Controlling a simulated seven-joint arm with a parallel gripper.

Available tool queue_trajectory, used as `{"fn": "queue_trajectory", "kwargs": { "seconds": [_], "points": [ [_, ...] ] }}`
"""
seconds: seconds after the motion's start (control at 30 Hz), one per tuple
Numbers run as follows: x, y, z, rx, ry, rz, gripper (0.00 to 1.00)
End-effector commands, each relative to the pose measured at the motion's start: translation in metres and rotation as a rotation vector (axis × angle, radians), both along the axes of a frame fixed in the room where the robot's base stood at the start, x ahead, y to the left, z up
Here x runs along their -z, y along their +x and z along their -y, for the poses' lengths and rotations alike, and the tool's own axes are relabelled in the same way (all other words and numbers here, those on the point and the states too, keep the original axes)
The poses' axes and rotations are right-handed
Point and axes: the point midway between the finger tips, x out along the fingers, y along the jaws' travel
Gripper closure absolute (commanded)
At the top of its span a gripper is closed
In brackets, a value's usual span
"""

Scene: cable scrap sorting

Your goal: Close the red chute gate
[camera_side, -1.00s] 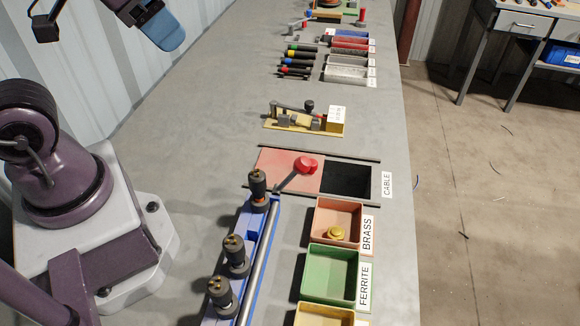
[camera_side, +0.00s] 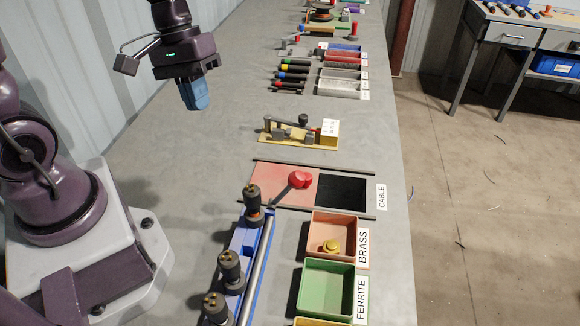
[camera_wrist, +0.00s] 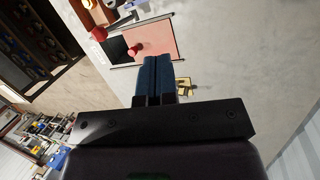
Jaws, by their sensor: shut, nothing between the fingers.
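The red chute gate (camera_side: 266,184) is a flat red plate between two dark rails on the bench. The gate also shows at the top of the wrist view (camera_wrist: 155,38). My gripper (camera_side: 196,104) has blue fingers, is shut and empty, and points down above the bench, up and left of the gate and apart from it. Its fingers also show in the wrist view (camera_wrist: 156,62).
A blue rack (camera_side: 241,240) with dark upright fittings and a metal rod stands just in front of the gate. A brass bin (camera_side: 318,222) and a green ferrite bin (camera_side: 313,275) sit at its right. A yellow fixture (camera_side: 290,141) stands behind the gate. Bare bench lies left of the fixture.

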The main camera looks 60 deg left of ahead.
Motion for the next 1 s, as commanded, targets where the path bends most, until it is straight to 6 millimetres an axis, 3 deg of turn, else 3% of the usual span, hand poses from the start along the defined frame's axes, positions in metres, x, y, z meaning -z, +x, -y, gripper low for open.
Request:
{"fn": "queue_trajectory", "kwargs": {
  "seconds": [0.3, 0.5, 0.73, 1.0],
  "points": [
    [0.1, 0.039, -0.025, -0.686, -0.361, -0.304, 1.0],
    [0.149, 0.068, -0.044, -1.1, -0.532, -0.398, 1.0],
    [0.145, 0.099, -0.053, -1.296, -0.634, -0.372, 1.0],
    [0.168, 0.111, -0.029, -1.302, -0.634, -0.387, 1.0]
  ]
}}
